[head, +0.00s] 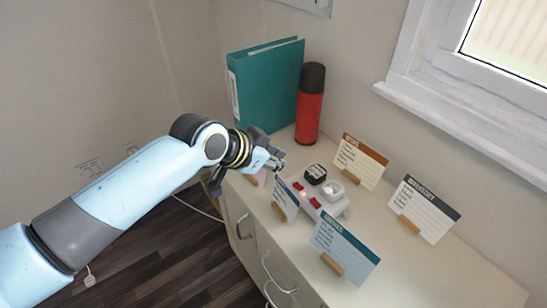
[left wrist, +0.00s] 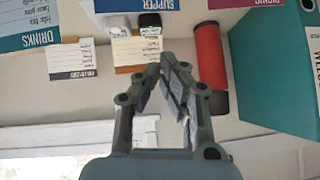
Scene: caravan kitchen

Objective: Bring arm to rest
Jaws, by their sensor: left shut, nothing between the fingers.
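My left arm (head: 120,200) reaches in from the left over the edge of the white cabinet top. My left gripper (head: 276,160) is near the back left of the cabinet top, by the cards and a white power strip (head: 333,208). In the left wrist view the fingers of my left gripper (left wrist: 168,66) come together at the tips, with nothing between them. The left gripper hides part of a card behind it. My right gripper is not in view.
A teal binder (head: 265,85) and a red flask with a black cap (head: 310,105) stand behind the gripper. Several cards on wooden holders, such as the inventory card (head: 424,208) and drinks card (head: 345,246), surround the power strip. A window (head: 480,80) is at upper right.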

